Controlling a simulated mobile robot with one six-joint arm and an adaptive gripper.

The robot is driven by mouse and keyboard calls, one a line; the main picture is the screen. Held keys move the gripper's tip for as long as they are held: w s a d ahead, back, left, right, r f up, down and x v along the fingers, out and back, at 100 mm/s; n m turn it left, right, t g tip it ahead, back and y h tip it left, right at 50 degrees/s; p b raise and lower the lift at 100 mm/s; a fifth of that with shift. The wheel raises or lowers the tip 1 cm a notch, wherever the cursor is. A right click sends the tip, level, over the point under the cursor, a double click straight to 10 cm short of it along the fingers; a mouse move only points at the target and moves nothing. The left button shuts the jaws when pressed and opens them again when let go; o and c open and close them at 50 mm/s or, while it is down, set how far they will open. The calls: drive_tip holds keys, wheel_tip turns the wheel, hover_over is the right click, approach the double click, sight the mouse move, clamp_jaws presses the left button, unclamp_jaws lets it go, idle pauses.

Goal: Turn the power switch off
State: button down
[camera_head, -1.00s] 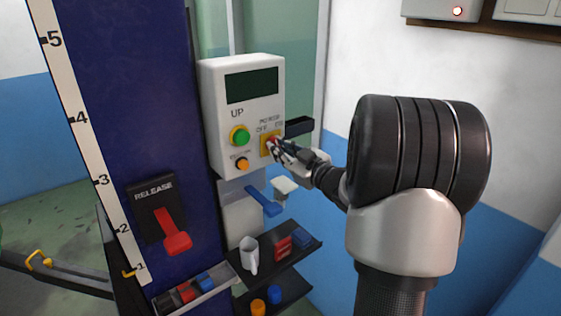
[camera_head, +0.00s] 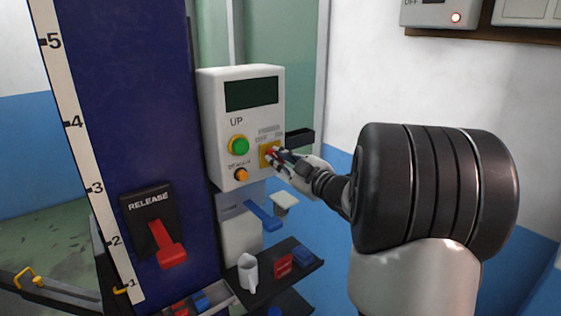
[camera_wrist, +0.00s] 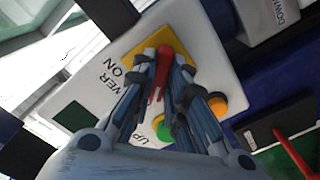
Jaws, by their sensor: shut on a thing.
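The power switch is a red knob (camera_head: 269,155) on a yellow plate (camera_wrist: 137,44), labelled POWER, OFF and ON, at the right side of a white control box (camera_head: 217,112). My gripper (camera_head: 273,156) reaches in from the right. In the wrist view the fingers of my gripper (camera_wrist: 163,78) are shut on the red knob (camera_wrist: 164,55), one on each side. The fingers partly hide the knob and its labels. I cannot tell for sure which label it points to. The box's display (camera_head: 251,93) is dark.
A green button (camera_head: 238,145) and an orange button (camera_head: 240,174) sit left of the switch. A red RELEASE lever (camera_head: 168,243) is on the blue column. A blue handle (camera_head: 263,215) and a shelf with a white mug (camera_head: 248,270) are below the box.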

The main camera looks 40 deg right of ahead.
drive_tip(key=c, duration=1.6)
unclamp_jaws()
drive_tip(key=s, duration=1.2)
